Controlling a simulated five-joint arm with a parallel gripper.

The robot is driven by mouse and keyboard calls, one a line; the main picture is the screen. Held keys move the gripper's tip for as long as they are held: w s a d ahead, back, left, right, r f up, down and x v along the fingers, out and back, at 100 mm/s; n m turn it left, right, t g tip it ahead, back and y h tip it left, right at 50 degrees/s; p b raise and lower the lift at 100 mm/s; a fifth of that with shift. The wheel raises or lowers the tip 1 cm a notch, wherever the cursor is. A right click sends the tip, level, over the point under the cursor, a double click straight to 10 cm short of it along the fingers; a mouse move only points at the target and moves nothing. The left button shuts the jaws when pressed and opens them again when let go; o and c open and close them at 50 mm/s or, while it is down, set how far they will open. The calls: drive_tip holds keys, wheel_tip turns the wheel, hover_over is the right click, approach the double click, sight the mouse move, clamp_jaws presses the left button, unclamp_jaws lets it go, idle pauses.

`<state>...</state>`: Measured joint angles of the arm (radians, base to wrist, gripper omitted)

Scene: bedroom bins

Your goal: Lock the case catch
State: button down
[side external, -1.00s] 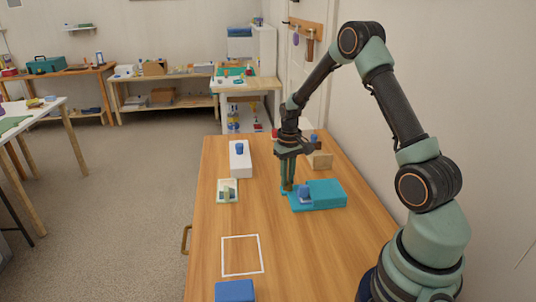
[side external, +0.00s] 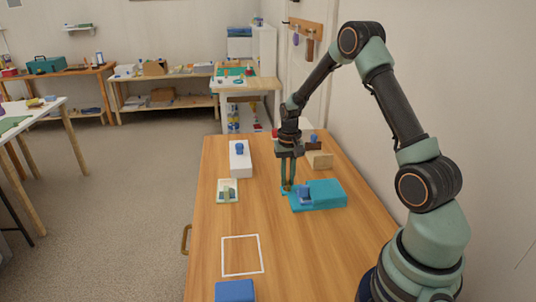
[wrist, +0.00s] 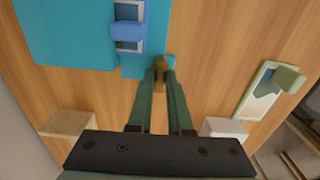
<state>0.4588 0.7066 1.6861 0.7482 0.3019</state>
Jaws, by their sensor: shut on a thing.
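The teal case (side external: 325,196) lies on the wooden table, below my arm; its teal body also shows at the upper left of the wrist view (wrist: 60,35). A blue block (side external: 304,193) sits on a grey-framed dark slot on its near left part. In the wrist view this blue block (wrist: 128,31) is to the left of my fingertips. My gripper (side external: 287,187) points down at the case's left end. Its fingers are shut on a small brass-coloured piece (wrist: 161,82), at a narrow teal tab (wrist: 146,67). The fingers partly hide the piece, and I cannot tell its full shape.
A white block with a blue knob (side external: 240,161) and a card with a green piece (side external: 227,191) lie left of the case. A wooden block (side external: 319,160) stands behind it. A blue box (side external: 235,291) is at the front.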

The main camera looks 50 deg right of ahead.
sight(287, 181)
drive_tip(key=c, duration=0.8)
unclamp_jaws()
drive_tip(key=shift+c, duration=0.2)
drive_tip(key=shift+r, duration=0.15)
wheel_tip(287, 181, up, 12)
drive_tip(key=s+a+r+n+t, duration=0.2)
drive_tip(key=s+a+r+n, duration=0.2)
drive_tip(key=a, duration=0.6)
drive_tip(key=s+a+r+n+t, duration=0.3)
drive_tip(key=s+a+r, duration=0.3)
drive_tip(key=a, duration=0.4)
drive_tip(key=shift+s+n+t, duration=0.3)
drive_tip(key=shift+s+n, duration=0.55)
drive_tip(key=shift+n, duration=0.05)
